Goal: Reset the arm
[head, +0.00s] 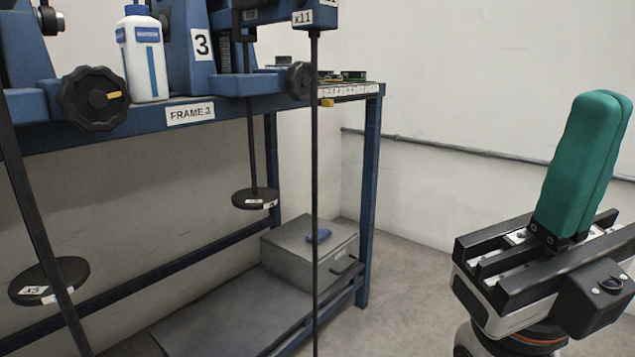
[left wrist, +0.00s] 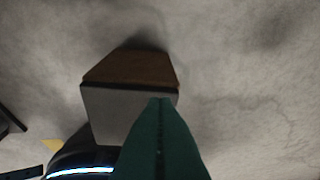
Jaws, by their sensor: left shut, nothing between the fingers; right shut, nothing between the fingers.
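My right gripper (head: 606,108) is at the right of the head view, its green fingers pressed together and pointing up, with nothing between them. It is in front of the bare wall, well apart from the bench. My left gripper (left wrist: 160,108) shows only in the left wrist view, its green fingers shut and empty above the floor. The lever frame is at the upper left, with a blue upright marked 3 (head: 202,45) and a black knob (head: 94,98). A part labelled x11 (head: 302,18) hangs above a thin black rod (head: 315,190). The lever's full length is cut off above.
The blue bench (head: 372,165) labelled FRAME 3 carries a white bottle (head: 145,60). Black disc weights (head: 256,198) hang below it. A grey box (head: 300,248) sits on its lower shelf. A brown-and-grey block (left wrist: 130,85) is below my left gripper. Floor right of the bench is clear.

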